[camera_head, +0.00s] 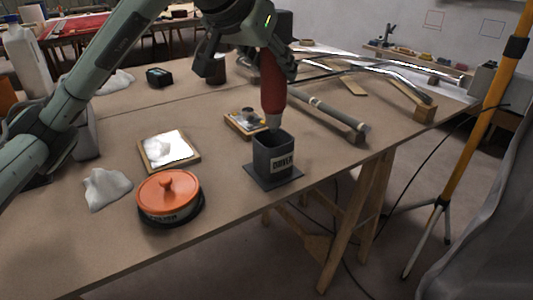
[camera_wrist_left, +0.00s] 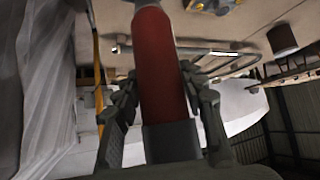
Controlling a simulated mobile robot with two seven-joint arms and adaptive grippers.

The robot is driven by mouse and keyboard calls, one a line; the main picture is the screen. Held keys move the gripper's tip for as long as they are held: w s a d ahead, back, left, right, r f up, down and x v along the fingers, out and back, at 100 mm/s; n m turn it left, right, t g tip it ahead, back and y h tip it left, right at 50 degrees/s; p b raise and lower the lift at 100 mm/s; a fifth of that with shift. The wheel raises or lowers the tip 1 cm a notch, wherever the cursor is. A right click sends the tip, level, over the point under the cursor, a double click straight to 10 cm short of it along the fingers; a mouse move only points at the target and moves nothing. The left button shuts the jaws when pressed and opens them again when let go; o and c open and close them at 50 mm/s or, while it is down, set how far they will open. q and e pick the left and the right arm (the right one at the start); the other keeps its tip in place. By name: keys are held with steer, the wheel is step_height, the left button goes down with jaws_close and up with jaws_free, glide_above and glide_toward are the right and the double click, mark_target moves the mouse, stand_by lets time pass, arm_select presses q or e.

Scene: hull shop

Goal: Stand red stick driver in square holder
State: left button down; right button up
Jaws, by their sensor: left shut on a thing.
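The red stick driver (camera_head: 272,85) has a red body, a dark upper end and a grey tip. My left gripper (camera_head: 270,62) is shut on it and holds it upright above the square holder. The driver also shows in the left wrist view (camera_wrist_left: 160,70), between the fingers of my left gripper (camera_wrist_left: 165,100). The square holder (camera_head: 273,158) is a dark grey open box on a flat base, labelled "DRIVER", near the table's front edge. The driver's tip is at the holder's back rim in the picture; I cannot tell whether it is inside. My right gripper is not in view.
An orange-lidded round pot (camera_head: 168,195) stands left of the holder, with a framed white tile (camera_head: 168,150) behind it. A small wooden tray (camera_head: 245,123) sits just behind the holder. A grey rod (camera_head: 330,117) lies to the right. The front table edge is close.

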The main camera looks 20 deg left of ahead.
mark_target(268, 110)
arm_select(q)
step_height(268, 110, down, 5)
steer(key=shift+f, duration=0.1)
step_height(268, 110, down, 3)
steer(key=shift+f, duration=0.45)
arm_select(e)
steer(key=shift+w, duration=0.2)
arm_select(q)
steer(key=shift+f, duration=0.15)
steer(key=c, duration=0.9)
jaws_free()
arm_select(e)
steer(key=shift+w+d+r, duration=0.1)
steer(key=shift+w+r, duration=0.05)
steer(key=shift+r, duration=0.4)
